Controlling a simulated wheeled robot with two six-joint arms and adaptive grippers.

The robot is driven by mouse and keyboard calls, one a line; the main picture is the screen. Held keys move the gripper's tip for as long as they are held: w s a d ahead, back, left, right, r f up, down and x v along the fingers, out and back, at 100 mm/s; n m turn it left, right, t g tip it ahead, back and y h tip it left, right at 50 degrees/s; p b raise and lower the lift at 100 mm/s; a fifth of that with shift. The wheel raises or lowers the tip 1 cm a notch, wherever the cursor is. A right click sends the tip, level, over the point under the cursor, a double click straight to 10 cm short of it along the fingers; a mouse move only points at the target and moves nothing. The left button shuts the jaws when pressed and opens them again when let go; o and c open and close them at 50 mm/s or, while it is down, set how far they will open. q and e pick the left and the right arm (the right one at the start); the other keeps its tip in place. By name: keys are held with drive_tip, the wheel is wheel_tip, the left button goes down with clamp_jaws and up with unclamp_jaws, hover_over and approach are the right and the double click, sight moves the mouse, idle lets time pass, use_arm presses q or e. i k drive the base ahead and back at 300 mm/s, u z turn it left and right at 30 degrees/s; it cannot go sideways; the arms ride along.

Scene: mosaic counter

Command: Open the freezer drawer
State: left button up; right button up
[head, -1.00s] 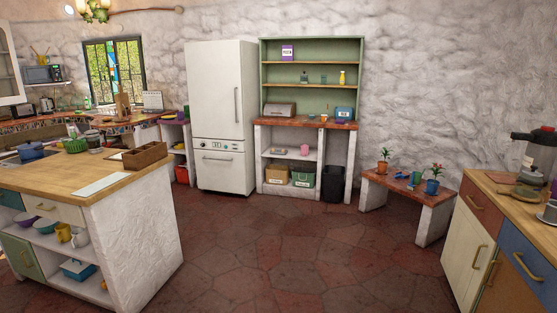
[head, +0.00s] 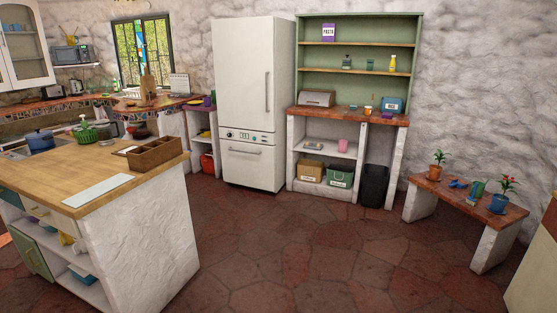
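A tall white fridge-freezer (head: 240,75) stands against the back wall, left of the green shelf unit. Its upper door is shut and has a vertical handle (head: 267,92) on the right side. A control strip (head: 247,136) runs below that door. The freezer drawer (head: 250,168) is the lower front, and it is shut. Its horizontal handle (head: 231,151) lies near the drawer's top edge. Neither of my grippers shows in the head view, and the fridge is some way off across the floor.
A wood-topped island (head: 85,170) stands at the left front, with a wooden box (head: 155,155) on it. A low bench (head: 465,197) with potted plants is at the right. A dark bin (head: 374,186) stands under the shelf unit (head: 357,75). The red tiled floor (head: 300,235) between is clear.

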sight(245, 164)
drive_tip(key=u, duration=0.35)
drive_tip(key=i, duration=6.8)
drive_tip(key=z, duration=0.25)
